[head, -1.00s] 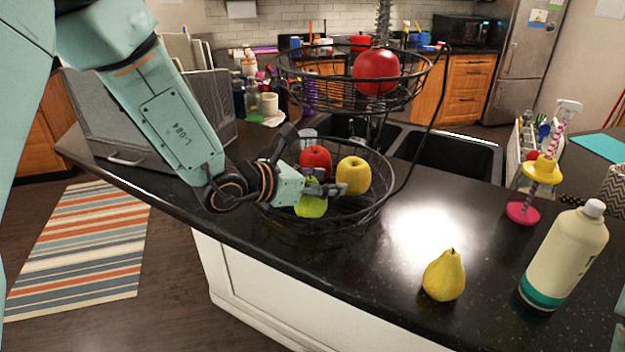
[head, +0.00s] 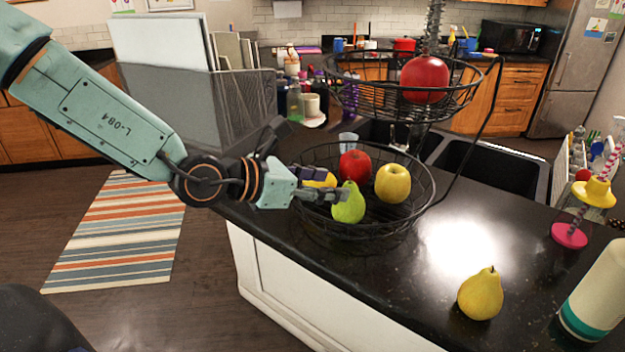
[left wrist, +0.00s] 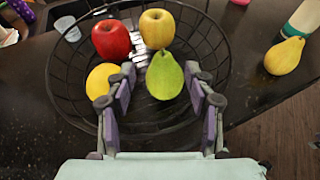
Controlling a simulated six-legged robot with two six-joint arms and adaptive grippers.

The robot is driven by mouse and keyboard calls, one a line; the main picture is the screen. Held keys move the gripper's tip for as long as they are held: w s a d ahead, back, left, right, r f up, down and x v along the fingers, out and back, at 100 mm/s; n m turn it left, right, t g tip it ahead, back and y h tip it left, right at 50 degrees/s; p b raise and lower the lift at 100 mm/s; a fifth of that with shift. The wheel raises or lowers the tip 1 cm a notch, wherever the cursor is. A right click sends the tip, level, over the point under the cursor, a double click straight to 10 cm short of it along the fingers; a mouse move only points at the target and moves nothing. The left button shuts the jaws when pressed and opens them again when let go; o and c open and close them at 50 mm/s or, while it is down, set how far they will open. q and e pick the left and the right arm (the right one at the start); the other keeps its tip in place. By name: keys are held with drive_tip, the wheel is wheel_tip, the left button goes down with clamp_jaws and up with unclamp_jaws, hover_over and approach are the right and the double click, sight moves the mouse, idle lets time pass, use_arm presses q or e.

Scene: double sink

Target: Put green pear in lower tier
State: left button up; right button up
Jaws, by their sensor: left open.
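The green pear (head: 349,203) is inside the lower tier (head: 420,196) of a black wire basket stand, near its front left. In the left wrist view the pear (left wrist: 165,76) stands between and just beyond the open fingers. My left gripper (head: 328,196) is open at the basket's left side, with its fingertips at the pear; it also shows in the left wrist view (left wrist: 165,98). No grip on the pear shows. A red apple (head: 354,166), a yellow apple (head: 393,183) and a yellow round fruit (left wrist: 103,80) share the tier. My right gripper is not in view.
The upper tier (head: 385,111) holds a large red fruit (head: 424,79). A yellow pear (head: 481,294) and a white bottle (head: 599,293) stand on the dark counter to the right. A grey file holder (head: 252,118) stands behind my left arm.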

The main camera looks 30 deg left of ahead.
use_arm(q)
drive_tip(key=shift+p+v, duration=0.9)
drive_tip(key=shift+v, duration=0.3)
drive_tip(key=shift+r, duration=0.15)
drive_tip(key=shift+s, duration=0.1)
idle(0.4)
